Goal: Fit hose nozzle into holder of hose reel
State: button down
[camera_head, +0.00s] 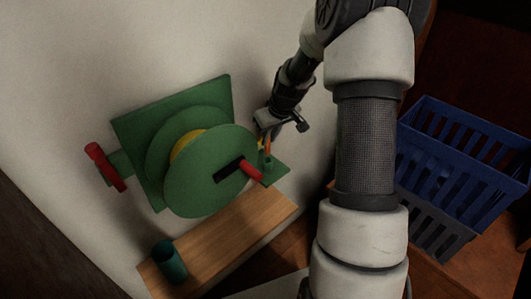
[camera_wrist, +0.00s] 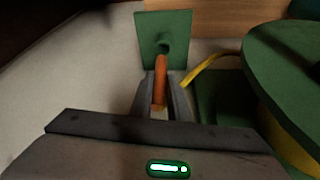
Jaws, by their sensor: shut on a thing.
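The green hose reel (camera_head: 205,175) is mounted on the wall, with yellow hose wound behind its round front disc. My gripper (camera_wrist: 160,98) is shut on the orange nozzle (camera_wrist: 160,75). In the head view my gripper (camera_head: 268,132) is just above the holder. The nozzle's far end meets the holder's tube (camera_wrist: 164,45) in the wrist view. I cannot tell whether it is inside or only in front.
The yellow hose (camera_wrist: 207,64) runs from beside the nozzle toward the reel. A red handle (camera_head: 251,171) sticks out of the disc close to the holder. A wooden shelf (camera_head: 225,235) with a dark green cup (camera_head: 170,262) lies below. A blue crate (camera_head: 465,150) stands right.

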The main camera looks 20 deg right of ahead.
aim_at(269, 150)
jog(key=shift+f, duration=3.1)
jog(key=shift+f, duration=0.15)
jog(key=c, duration=1.7)
grip_release()
jog(key=shift+r, duration=0.35)
jog(key=v, duration=1.1)
jog(key=shift+s+r, duration=0.2)
jog(key=shift+r, duration=0.05)
